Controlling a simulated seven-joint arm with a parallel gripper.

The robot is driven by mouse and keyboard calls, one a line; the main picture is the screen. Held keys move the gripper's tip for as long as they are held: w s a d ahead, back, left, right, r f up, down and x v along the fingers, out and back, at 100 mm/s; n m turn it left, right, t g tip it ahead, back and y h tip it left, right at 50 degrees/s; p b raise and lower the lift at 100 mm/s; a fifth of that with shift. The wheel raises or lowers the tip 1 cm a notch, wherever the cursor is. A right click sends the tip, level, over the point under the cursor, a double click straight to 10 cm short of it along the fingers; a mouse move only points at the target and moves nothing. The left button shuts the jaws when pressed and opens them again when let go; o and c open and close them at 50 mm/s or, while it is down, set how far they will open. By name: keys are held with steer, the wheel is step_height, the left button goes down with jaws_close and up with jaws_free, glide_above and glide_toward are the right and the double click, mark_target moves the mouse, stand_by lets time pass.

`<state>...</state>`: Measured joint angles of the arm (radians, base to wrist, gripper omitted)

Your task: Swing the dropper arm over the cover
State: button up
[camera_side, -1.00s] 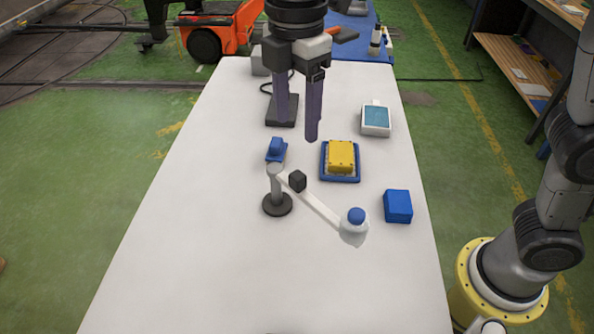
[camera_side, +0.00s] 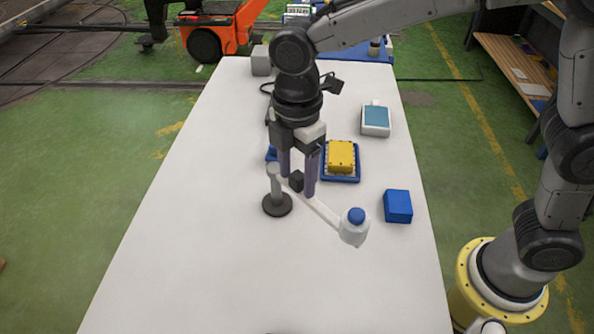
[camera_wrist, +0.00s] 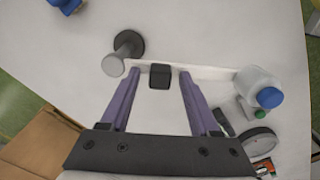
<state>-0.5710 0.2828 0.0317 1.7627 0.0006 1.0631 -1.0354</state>
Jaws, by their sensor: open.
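The white dropper arm (camera_side: 323,211) runs from a grey post on a dark round base (camera_side: 277,206) to a white bottle with a blue cap (camera_side: 353,228). A black block (camera_side: 296,181) stands on the arm near the post. My gripper (camera_side: 298,184) is open and low, its purple fingers on either side of the block. In the wrist view the block (camera_wrist: 160,76) lies between the fingertips, with gaps on both sides. The yellow cover (camera_side: 341,155) sits in a blue-rimmed holder behind the arm, away from the bottle.
A blue block (camera_side: 398,206) stands right of the bottle. A white device with a blue-grey screen (camera_side: 376,119) stands behind the cover. A small blue part (camera_side: 271,153) is partly hidden behind my gripper. The front of the white table (camera_side: 250,285) is clear.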

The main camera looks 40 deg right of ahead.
jaws_close()
stand_by(1.4)
